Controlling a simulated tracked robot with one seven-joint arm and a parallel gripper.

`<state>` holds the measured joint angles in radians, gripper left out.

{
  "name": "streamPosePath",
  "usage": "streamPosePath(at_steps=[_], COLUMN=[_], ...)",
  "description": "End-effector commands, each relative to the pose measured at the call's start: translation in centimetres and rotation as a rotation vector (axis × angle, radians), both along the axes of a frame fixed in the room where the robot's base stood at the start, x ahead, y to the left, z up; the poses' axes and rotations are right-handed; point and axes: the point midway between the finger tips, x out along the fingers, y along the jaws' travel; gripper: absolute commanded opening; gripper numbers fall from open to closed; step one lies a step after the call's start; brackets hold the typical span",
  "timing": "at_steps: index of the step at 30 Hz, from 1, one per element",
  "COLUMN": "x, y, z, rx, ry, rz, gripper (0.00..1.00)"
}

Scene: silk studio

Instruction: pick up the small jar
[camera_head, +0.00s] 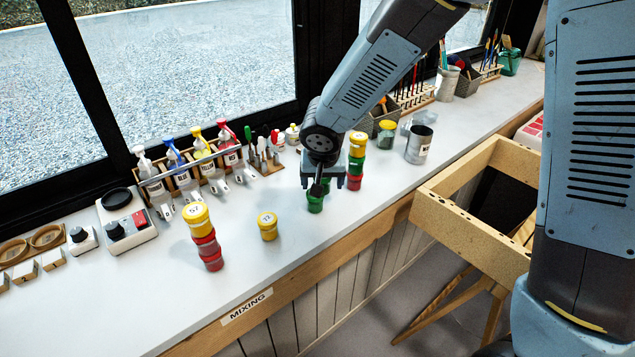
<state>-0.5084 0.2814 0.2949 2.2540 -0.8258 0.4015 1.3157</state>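Several small jars stand on the white counter (265,275), so I cannot tell which one the task names. A green jar (315,204) is directly below my gripper (321,183), which points down and hides its top. I cannot tell whether the fingers touch this jar or how wide they are apart. A single yellow jar (268,228) stands alone to the left. Farther left is a stack with a yellow-lidded jar (196,216) above red ones (208,248). Another stack, with yellow (358,140), green and red jars, stands just right of my gripper. A green jar with a yellow lid (386,134) stands behind it.
A rack of pump bottles (183,176) stands along the window, with a scale (126,222) to its left. A metal can (419,145) and brush holders (447,83) are at the right. A wooden frame (470,210) stands by the counter's front edge.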

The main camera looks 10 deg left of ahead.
Motion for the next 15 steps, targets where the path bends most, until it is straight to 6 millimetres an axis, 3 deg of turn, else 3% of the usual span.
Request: streamPosePath(at_steps=[6,15], x=[0.00,-0.01], y=[0.02,0.04], z=[0.01,0.03], rx=[0.000,0.000], ry=[0.000,-0.001], rz=[0.000,0.000], gripper=[0.77,0.48])
